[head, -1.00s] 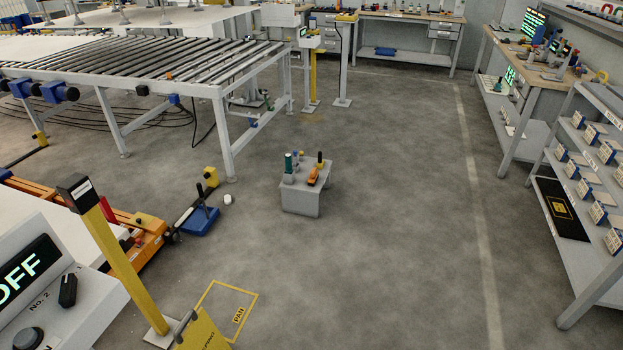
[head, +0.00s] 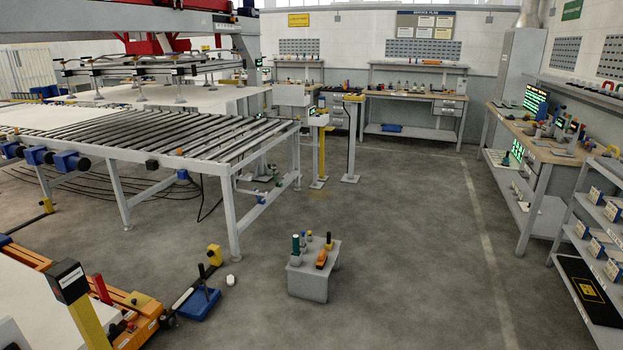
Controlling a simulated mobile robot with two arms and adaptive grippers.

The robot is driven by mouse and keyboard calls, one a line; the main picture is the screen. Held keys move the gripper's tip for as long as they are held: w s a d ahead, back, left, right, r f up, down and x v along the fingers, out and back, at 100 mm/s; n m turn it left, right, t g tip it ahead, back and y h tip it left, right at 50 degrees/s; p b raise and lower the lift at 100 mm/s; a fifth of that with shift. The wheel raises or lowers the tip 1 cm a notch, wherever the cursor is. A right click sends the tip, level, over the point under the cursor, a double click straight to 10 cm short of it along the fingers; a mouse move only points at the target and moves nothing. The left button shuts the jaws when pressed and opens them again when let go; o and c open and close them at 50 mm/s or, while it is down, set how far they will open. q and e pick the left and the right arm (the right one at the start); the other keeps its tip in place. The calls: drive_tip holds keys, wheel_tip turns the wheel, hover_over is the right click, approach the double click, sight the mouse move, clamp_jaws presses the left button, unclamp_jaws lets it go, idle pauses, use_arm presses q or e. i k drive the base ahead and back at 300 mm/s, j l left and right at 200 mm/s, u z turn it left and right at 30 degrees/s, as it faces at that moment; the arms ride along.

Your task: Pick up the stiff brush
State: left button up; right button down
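I cannot clearly tell which thing is the stiff brush. A low grey stand (head: 308,285) on the open floor bears several small items. These include a dark green upright cylinder (head: 296,245), an orange item (head: 321,259) lying near the front, and a dark upright handle with a yellow base (head: 329,241). They are too small to identify for sure. Neither of my grippers shows in the head view.
A roller conveyor (head: 190,140) stands at the left behind the stand. A blue flat-based item with an upright handle (head: 199,304) and a small white object (head: 233,281) are on the floor left of it. Benches (head: 545,165) line the right. Floor right of the stand is clear.

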sight(321, 262)
drive_tip(key=i+u, duration=0.1)
drive_tip(key=i, duration=2.2)
drive_tip(key=j, duration=0.1)
